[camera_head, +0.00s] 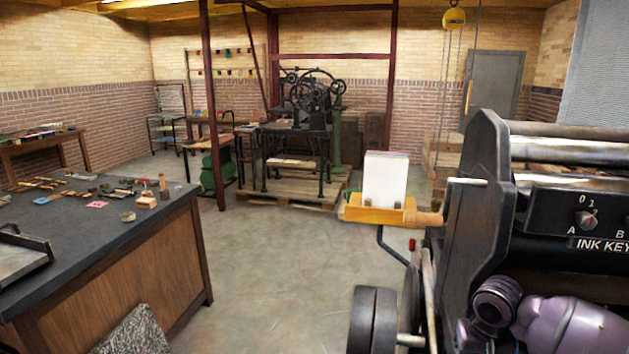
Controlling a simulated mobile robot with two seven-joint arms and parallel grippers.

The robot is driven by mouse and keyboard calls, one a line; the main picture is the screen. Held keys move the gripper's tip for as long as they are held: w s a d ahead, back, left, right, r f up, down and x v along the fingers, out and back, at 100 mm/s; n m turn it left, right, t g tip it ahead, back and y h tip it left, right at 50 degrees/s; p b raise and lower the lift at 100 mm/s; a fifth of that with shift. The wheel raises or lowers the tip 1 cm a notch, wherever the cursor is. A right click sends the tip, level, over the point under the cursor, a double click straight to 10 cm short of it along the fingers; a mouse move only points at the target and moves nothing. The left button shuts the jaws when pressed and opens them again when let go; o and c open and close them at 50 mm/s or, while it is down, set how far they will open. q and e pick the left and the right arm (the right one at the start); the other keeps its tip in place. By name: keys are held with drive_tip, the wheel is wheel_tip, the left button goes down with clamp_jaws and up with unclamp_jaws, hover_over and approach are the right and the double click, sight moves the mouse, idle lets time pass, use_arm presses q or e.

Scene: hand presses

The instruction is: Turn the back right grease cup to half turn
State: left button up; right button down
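I cannot pick out the back right grease cup for sure in the head view. A large dark press (478,215) with steel rollers stands close at the right, cut off by the picture edge. A selector knob (586,220) with a red mark sits on its black panel, with 0, 1, A and B around it and "INK KEY" lettering below. A second press (318,120), black with wheels, stands farther back on a wooden pallet. Any grease cups on it are too small to make out. Neither of my grippers is in view.
A dark-topped workbench (75,245) with several small tools fills the left. A wooden tray (375,214) with a stack of white paper (385,180) juts from the near press. Dark red posts (212,110) flank the far press. The concrete floor (270,260) between is clear.

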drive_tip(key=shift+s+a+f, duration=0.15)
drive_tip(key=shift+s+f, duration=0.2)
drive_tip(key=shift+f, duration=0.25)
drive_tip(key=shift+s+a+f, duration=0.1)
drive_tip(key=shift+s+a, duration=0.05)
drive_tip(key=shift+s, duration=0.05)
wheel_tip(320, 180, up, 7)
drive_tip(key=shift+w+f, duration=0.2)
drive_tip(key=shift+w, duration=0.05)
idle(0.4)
